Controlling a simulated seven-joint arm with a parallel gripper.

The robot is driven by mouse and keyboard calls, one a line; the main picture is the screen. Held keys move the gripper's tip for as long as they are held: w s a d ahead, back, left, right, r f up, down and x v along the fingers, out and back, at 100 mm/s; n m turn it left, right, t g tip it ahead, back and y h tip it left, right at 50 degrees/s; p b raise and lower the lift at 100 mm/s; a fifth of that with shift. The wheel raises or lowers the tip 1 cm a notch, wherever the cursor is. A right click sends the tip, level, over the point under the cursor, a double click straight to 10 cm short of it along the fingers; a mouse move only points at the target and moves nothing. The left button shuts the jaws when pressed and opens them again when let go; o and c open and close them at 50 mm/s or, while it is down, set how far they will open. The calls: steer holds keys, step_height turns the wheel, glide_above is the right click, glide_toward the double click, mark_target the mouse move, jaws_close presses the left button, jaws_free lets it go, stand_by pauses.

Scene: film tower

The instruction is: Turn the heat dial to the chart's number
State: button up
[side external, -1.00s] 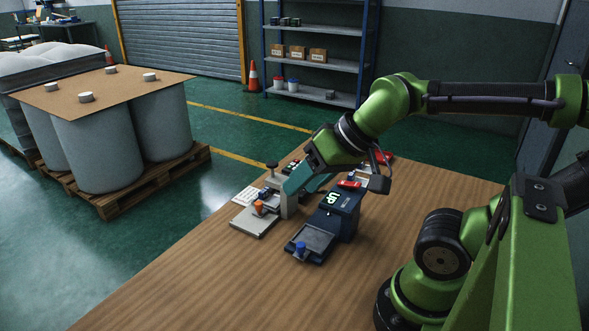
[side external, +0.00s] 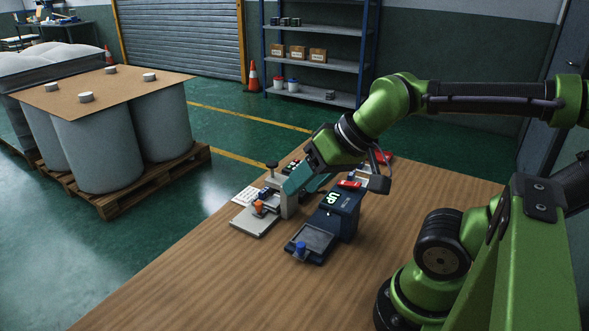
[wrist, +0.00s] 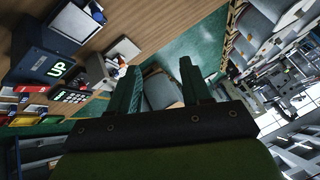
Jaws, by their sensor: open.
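My gripper (side external: 300,182) points down and left over the table beside a grey press-like device (side external: 255,220) and a navy box (side external: 345,210). In the wrist view, its two teal fingers (wrist: 160,85) stand apart with nothing between them. The grey device has an orange part (side external: 258,207) and a black knob (side external: 271,165) on a post. I cannot tell which part is the heat dial.
The wooden table (side external: 190,290) is clear in front. The navy box's low platform has a blue knob (side external: 300,248). Red items (side external: 383,156) lie at the back of the table. Large wrapped rolls on a pallet (side external: 150,190) stand on the floor at left.

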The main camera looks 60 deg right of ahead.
steer(key=shift+d+f, duration=0.1)
steer(key=w+d+f+n+g+h, duration=0.1)
steer(key=w+d+g, duration=0.1)
steer(key=w+d, duration=0.55)
steer(key=w+d+f+n+g, duration=0.1)
steer(key=w+d+f+g, duration=0.3)
steer(key=d, duration=0.7)
steer(key=w+d+r+n+g+h, duration=0.1)
steer(key=w+d, duration=0.6)
steer(key=d, duration=0.3)
step_height(320, 180, down, 17)
steer(key=shift+s+d+r, duration=0.1)
steer(key=shift+d+r, duration=0.05)
steer(key=shift+r, duration=0.05)
